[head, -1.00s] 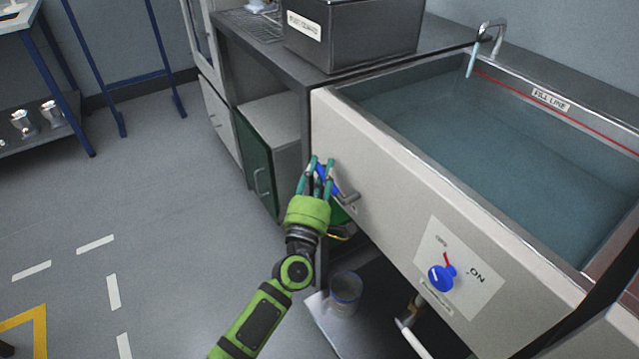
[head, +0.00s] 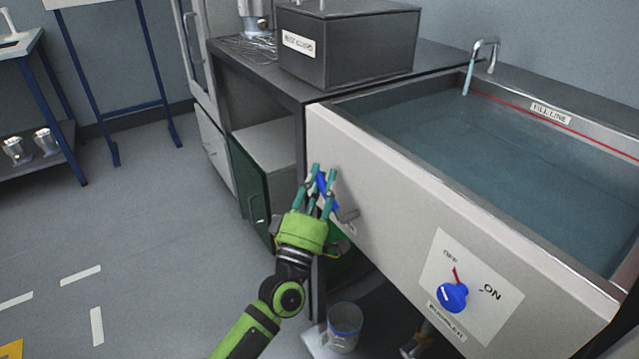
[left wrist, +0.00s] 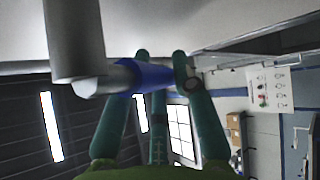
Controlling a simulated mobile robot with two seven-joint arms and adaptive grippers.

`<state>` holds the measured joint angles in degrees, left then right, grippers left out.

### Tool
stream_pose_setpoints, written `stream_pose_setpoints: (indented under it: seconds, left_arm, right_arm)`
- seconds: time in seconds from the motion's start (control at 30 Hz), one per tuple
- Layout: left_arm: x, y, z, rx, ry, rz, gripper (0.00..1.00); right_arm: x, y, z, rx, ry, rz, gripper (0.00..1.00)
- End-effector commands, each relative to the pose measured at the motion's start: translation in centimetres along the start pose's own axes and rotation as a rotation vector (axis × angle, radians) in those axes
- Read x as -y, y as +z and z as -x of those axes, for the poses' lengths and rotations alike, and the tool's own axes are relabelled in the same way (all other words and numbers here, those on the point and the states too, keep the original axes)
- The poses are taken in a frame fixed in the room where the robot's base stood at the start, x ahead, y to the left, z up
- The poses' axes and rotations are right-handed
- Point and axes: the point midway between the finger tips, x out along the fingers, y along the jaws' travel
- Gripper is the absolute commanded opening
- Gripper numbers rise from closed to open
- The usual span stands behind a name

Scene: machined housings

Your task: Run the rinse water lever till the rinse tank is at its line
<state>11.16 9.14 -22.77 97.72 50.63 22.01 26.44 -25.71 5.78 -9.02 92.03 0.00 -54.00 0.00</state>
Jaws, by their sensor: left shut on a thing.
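The rinse tank (head: 440,205) is a pale-fronted sink holding blue-green water (head: 470,150). A red line (head: 560,122) marked FILL LINE runs along its inner back wall, and the water surface lies below it. A teal stream (head: 468,80) falls from the tap (head: 486,47) at the back. The lever (head: 347,214) is a grey metal arm with a blue grip on the tank's front. My left gripper (head: 320,182) is shut around the blue grip; its fingers partly hide it. The left wrist view shows the blue grip (left wrist: 150,77) between the fingers. My right gripper is not in view.
A blue knob (head: 452,297) with OFF and ON marks sits on the tank front, right of the lever. A dark labelled box (head: 350,50) stands on the counter. A green cabinet door (head: 252,195) and a metal cup (head: 345,322) are below. The floor at left is clear.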

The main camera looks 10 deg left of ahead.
Motion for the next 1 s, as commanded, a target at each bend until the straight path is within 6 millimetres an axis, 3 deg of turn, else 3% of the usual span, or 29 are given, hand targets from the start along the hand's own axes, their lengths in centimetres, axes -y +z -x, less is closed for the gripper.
stream_pose_setpoints:
  seconds: [0.23,0.27,0.3,0.73,1.0]
  left_arm:
    - [-0.1,0.2,0.0,0.005,0.000,0.004,0.00]
    - [-0.1,0.2,0.0,0.005,0.000,0.004,0.33]
    - [-0.1,0.2,0.0,0.005,0.000,0.004,0.49]
    - [0.1,0.1,0.6,0.001,-0.002,0.002,0.51]
    - [0.1,0.1,5.5,0.004,-0.004,0.002,0.51]
  right_arm:
    - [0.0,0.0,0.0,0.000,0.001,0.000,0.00]
    - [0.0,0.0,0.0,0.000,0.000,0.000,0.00]
    - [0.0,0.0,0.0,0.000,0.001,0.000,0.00]
    - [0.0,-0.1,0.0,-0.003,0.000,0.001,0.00]
    - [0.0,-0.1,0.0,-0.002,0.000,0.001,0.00]
